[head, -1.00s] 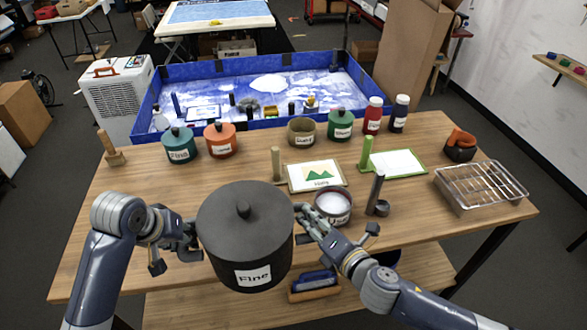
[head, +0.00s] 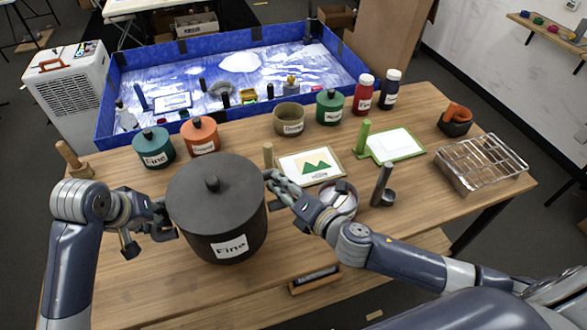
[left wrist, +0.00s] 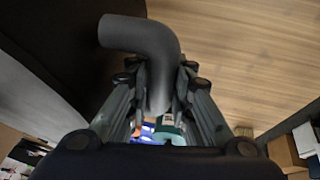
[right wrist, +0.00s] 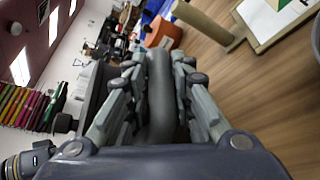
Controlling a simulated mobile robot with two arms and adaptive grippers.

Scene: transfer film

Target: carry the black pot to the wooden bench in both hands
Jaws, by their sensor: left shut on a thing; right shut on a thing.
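The black pot (head: 215,205) with its lid and a "Fine" label is upright at the front left of the wooden bench (head: 120,290) in the head view. I cannot tell whether its base touches the bench top. My left gripper (head: 168,218) is shut on the pot's left handle, a curved dark bar (left wrist: 150,45) in the left wrist view. My right gripper (head: 272,188) is shut on the right handle, which shows between the fingers in the right wrist view (right wrist: 160,95). The pot hides part of the bench behind it.
Teal (head: 153,147) and orange (head: 200,136) pots stand behind the black pot. A picture card (head: 311,166), a white bowl (head: 340,198) partly behind my right arm, and a dark upright tool (head: 382,185) are to its right. A wire rack (head: 480,163) is far right.

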